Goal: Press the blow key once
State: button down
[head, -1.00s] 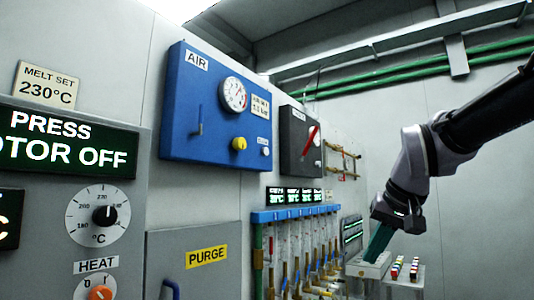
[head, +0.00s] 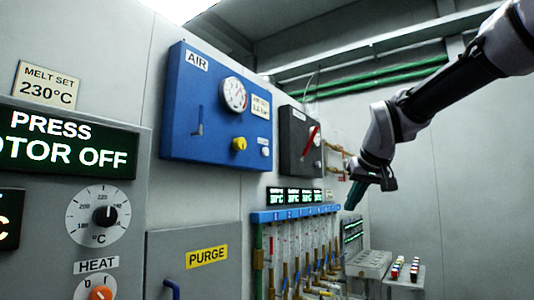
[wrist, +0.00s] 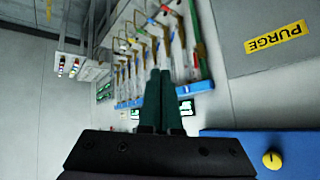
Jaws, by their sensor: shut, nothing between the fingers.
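The blue AIR panel (head: 185,125) is on the left wall, with a round gauge (head: 234,94), a yellow knob (head: 239,144) and a small pale round button (head: 265,152) at its lower right. The button has a tiny label above it that I cannot read, so I cannot tell if it is the blow key. My gripper (head: 349,207) is shut and empty, its green fingers pointing down, to the right of and below the panel. In the wrist view my gripper (wrist: 160,73) points toward the tubes, and the panel's edge (wrist: 225,150) shows at lower right.
A row of tubes under a blue rail (head: 290,214) stands below the panel. A dark box with a red lever (head: 299,140) is mounted right of the panel. A grey block with holes (head: 369,262) and a stand with coloured pieces (head: 405,285) are below my gripper. The right wall is bare.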

aim_at(266, 152)
jog(key=w+a+r+n+t, duration=0.2)
jog(key=w+a+r+n, duration=0.2)
jog(key=w+r, duration=0.5)
jog(key=w+a+r+n+t+y, duration=0.1)
jog(key=w+a+r+n+t, duration=0.2)
jog(key=w+r, duration=0.6)
jog(key=w+a+n, duration=0.1)
jog(key=w+a, duration=0.1)
jog(key=w, duration=0.1)
jog(key=shift+w+a+r, duration=0.25)
jog(key=shift+a, duration=0.05)
jog(key=shift+a, duration=0.1)
jog(key=w+a, duration=0.5)
jog(key=a, duration=0.1)
jog(key=shift+w+a, duration=0.2)
jog(key=shift+a, duration=0.15)
jog(key=shift+a, duration=0.1)
dwell(0.8)
jog(key=shift+w+a, duration=0.25)
jog(key=shift+w+a, duration=0.25)
jog(key=shift+a, duration=0.1)
dwell(0.7)
dwell(0.3)
jog(key=shift+s+d, duration=0.5)
jog(key=shift+d, duration=0.15)
